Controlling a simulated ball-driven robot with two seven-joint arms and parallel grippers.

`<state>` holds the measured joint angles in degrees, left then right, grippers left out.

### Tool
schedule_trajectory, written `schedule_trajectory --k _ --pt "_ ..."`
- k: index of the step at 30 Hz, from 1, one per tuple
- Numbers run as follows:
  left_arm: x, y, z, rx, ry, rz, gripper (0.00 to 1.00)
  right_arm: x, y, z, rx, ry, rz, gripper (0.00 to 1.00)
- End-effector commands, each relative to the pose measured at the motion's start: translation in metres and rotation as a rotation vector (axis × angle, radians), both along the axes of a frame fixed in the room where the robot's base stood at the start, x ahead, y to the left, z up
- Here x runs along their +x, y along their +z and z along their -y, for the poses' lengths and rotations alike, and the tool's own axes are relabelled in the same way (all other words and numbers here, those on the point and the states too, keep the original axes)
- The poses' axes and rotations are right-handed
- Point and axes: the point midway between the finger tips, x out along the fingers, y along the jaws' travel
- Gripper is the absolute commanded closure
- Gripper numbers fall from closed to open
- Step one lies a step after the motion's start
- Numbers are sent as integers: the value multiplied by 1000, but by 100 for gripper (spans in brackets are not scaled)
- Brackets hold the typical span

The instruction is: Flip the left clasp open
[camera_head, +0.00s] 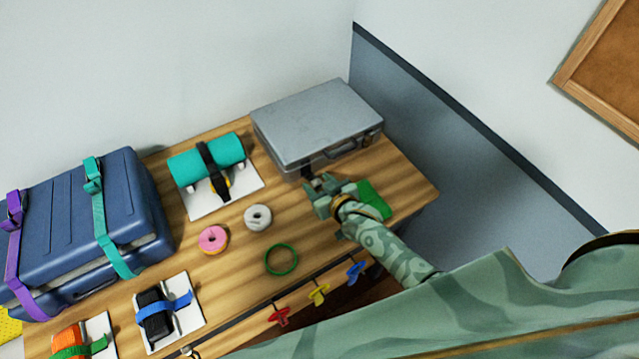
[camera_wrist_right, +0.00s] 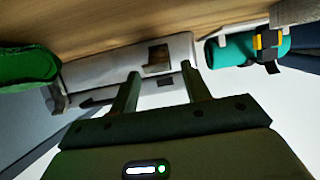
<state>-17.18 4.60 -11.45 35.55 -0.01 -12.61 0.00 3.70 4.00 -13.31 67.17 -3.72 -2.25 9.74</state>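A grey hard case (camera_head: 315,118) lies closed at the back right of the wooden table. A dark patch that looks like its left clasp (camera_head: 306,172) shows low on its front, partly behind my right gripper (camera_head: 320,186). The right gripper is just in front of the case's left front. In the right wrist view, its two fingers (camera_wrist_right: 160,72) are apart with nothing held between them. I cannot tell whether the fingers touch the case. My left gripper is not in view.
A green item (camera_head: 374,200) lies right beside my right gripper. A teal roll (camera_head: 190,162) on a white board, a grey ring (camera_head: 258,217), a pink ring (camera_head: 213,240) and a green hoop (camera_head: 281,259) lie to the left. A blue suitcase (camera_head: 70,220) stands far left.

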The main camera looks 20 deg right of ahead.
Motion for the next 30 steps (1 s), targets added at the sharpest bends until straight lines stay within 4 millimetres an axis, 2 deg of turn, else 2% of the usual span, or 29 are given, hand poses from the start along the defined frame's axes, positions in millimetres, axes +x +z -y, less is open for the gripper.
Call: schedule_trajectory --k 4,7,11,15,21,25,30 --pt "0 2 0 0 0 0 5 -2 3 1 1 0 3 53" --pt "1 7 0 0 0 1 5 -13 9 3 2 0 4 53" --pt "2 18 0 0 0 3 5 -40 21 8 1 0 3 53" --pt "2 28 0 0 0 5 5 -76 36 15 1 1 0 53" --pt "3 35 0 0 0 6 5 -120 53 23 0 0 -1 53" --pt "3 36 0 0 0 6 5 -137 60 27 -1 1 -1 53" --pt "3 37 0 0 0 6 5 -146 63 29 -1 0 -1 53"
